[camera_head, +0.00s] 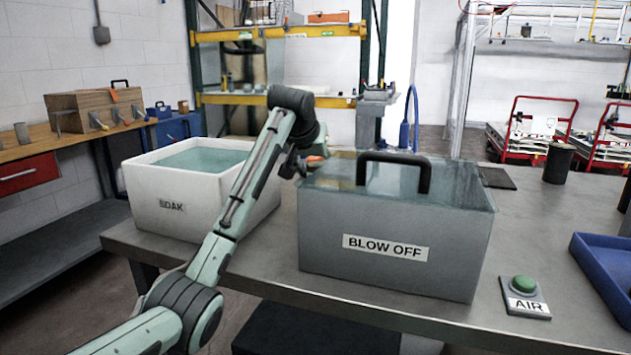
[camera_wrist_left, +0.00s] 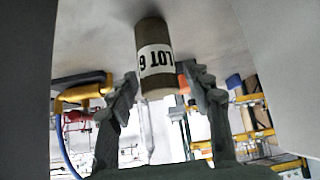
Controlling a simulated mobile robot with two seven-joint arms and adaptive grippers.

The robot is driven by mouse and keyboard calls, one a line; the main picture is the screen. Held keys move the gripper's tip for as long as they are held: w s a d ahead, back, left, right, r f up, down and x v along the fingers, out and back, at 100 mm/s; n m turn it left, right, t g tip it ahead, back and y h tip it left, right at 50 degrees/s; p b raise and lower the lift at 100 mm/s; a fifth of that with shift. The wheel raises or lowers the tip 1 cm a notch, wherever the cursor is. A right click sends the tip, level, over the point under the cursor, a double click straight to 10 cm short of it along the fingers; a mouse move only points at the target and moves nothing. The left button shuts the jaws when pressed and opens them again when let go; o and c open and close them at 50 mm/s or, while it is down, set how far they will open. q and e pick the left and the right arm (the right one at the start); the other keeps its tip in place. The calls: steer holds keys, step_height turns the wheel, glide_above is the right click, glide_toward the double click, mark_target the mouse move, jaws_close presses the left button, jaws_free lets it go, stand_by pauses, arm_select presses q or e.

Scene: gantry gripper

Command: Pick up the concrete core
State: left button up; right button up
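The core (camera_wrist_left: 156,55) is a grey-brown cylinder with a white label, shown upside down in the left wrist view, which seems to read LOT 6. It stands against a grey surface. My left gripper (camera_wrist_left: 160,72) has its fingers apart, one on each side of the core's free end. A gap shows at the right finger; I cannot tell whether the left finger touches. In the head view my left wrist and gripper (camera_head: 298,165) are bent down behind the blow-off box, mostly hidden, and the core is not visible. My right gripper is not in view.
The grey BLOW OFF box (camera_head: 385,275) with a black handle (camera_head: 422,172) stands close beside my arm. A white water-filled tub (camera_head: 190,215) is left of it. An AIR button (camera_head: 523,286) and blue tray (camera_head: 600,268) are at the right. The table behind them has free room.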

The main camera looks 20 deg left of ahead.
arm_select(q)
jaws_close()
steer(key=shift+r, duration=0.1)
